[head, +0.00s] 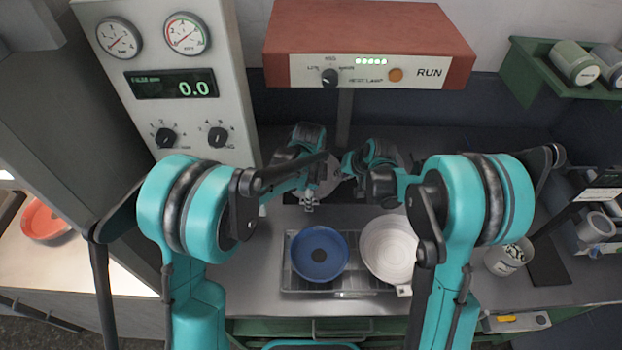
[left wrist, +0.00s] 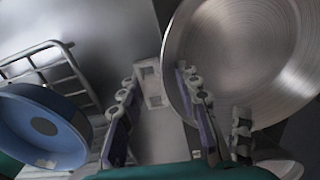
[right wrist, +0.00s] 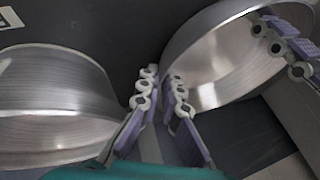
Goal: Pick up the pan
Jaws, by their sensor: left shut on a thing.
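A round, shiny metal pan shows in the left wrist view (left wrist: 245,45), tilted, and in the right wrist view (right wrist: 222,65). In the head view my arms mostly hide it. My left gripper (left wrist: 158,90) is at the pan's rim and shut on it. It also shows in the head view (head: 308,204). My right gripper (right wrist: 161,86) is at the near part of the pan's rim, one finger outside and one over the inside. Its fingertips stand a little apart, and I see no firm hold.
A blue pan (head: 320,254) sits on a wire rack (head: 300,288), with a white bowl-like pan (head: 390,252) to its right. Another metal pan (right wrist: 50,105) stands left of my right gripper. A cup (head: 507,258) stands at the right. A gauge panel (head: 165,105) rises at the left.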

